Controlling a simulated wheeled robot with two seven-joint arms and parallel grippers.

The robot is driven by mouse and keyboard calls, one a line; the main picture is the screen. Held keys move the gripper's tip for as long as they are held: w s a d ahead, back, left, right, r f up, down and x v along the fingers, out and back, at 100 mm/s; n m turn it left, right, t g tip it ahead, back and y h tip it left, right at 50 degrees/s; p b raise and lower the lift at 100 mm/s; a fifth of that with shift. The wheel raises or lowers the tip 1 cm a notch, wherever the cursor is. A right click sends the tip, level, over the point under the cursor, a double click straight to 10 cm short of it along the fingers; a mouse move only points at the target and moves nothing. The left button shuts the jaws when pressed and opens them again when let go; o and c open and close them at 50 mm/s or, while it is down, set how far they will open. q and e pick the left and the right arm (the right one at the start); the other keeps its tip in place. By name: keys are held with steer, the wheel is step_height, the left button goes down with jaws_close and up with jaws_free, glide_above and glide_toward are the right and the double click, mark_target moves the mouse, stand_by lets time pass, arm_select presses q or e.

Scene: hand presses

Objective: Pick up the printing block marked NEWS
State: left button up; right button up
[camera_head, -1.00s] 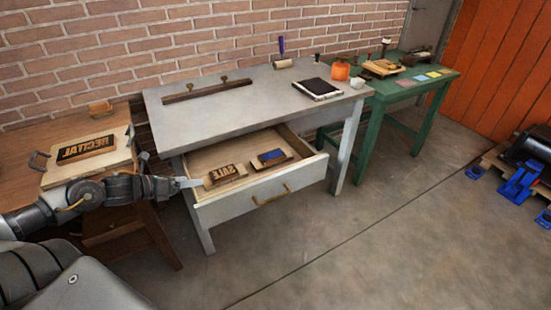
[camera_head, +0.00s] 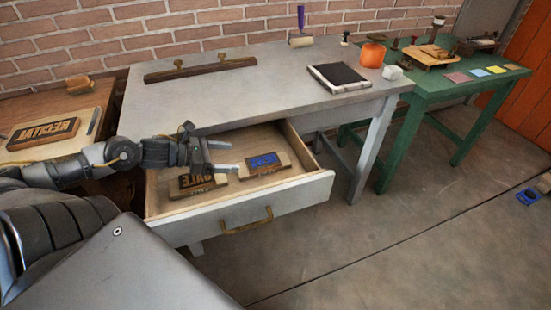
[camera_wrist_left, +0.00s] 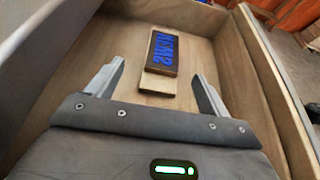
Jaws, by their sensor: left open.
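The NEWS printing block (camera_head: 264,164) is a flat brown block with raised blue mirrored letters. It lies in the open drawer (camera_head: 240,208), on the right side. In the left wrist view the NEWS block (camera_wrist_left: 165,50) lies ahead, face up, with a bare wooden ledge at its near end. My left gripper (camera_head: 234,157) is open and empty, over the drawer to the left of the NEWS block. Its two fingers point toward the block but are apart from it. My right gripper is not in view.
A second block with dark mirrored letters (camera_head: 197,184) lies left in the drawer, partly under my gripper. The grey tabletop (camera_head: 240,90) overhangs the drawer's back. A RECITAL block (camera_head: 44,134) lies on the left bench. An ink slab (camera_head: 338,76) sits on the grey table.

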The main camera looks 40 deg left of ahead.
mark_target(264, 160)
arm_select(q)
steer(key=shift+d+r, duration=0.1)
steer(key=shift+d, duration=0.05)
steer(key=shift+w+d, duration=0.2)
steer(key=shift+w, duration=0.05)
steer(key=b+x, duration=0.1)
steer(key=x, duration=0.2)
steer(key=shift+w, duration=0.1)
steer(key=shift+x, duration=0.95)
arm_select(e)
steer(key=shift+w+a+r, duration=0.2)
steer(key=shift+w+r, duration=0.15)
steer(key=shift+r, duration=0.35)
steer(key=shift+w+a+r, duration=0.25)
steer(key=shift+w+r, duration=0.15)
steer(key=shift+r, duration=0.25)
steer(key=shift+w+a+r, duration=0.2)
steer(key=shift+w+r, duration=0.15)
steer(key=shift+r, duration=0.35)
arm_select(q)
steer(key=x, duration=0.3)
steer(key=shift+d+f, duration=0.25)
steer(key=shift+d, duration=0.2)
steer(key=shift+x, duration=0.75)
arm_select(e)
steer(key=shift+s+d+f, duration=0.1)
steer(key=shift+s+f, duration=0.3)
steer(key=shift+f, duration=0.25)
